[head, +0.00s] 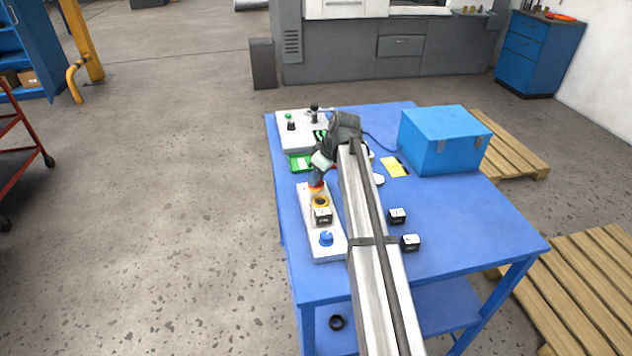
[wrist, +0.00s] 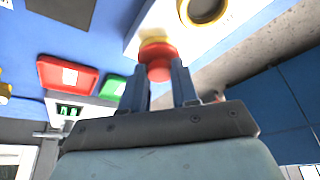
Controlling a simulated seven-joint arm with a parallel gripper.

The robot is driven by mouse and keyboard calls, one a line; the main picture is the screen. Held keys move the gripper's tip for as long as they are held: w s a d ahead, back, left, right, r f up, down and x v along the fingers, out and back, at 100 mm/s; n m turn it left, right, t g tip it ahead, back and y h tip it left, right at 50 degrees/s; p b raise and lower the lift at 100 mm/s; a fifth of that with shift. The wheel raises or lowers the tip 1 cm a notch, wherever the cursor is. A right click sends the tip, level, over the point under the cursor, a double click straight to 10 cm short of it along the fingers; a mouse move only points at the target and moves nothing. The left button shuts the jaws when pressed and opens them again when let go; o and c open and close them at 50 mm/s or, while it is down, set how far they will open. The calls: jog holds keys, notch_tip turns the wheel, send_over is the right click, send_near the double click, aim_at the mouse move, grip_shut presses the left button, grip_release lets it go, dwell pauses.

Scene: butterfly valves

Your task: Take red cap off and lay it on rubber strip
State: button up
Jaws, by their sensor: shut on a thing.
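The red cap (wrist: 158,64) sits between the two fingers of my gripper (wrist: 160,82), which is shut on it. A yellow part (wrist: 152,43) shows right behind the cap, at the edge of a white panel (wrist: 180,38). I cannot tell whether the cap is still seated there. In the head view, my gripper (head: 316,183) points down at the far end of the white panel (head: 309,238), with a little red-orange showing at its tips. I cannot make out the rubber strip for certain in either view.
A yellow-ringed part (head: 320,202), a black-and-white block (head: 322,216) and a blue knob (head: 326,239) stand on the panel. A red tray (wrist: 68,76) and a green tray (wrist: 112,87) lie nearby. A blue box (head: 445,140) stands right.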

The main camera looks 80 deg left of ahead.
aim_at(321, 183)
notch_tip(321, 183, up, 9)
jog(key=w, duration=0.1)
jog(key=w+f, duration=0.3)
jog(key=w, duration=0.7)
notch_tip(321, 183, down, 6)
jog(key=shift+r, duration=0.25)
jog(key=shift+f, duration=2.05)
jog(key=shift+f, duration=0.15)
jog(key=o, duration=1)
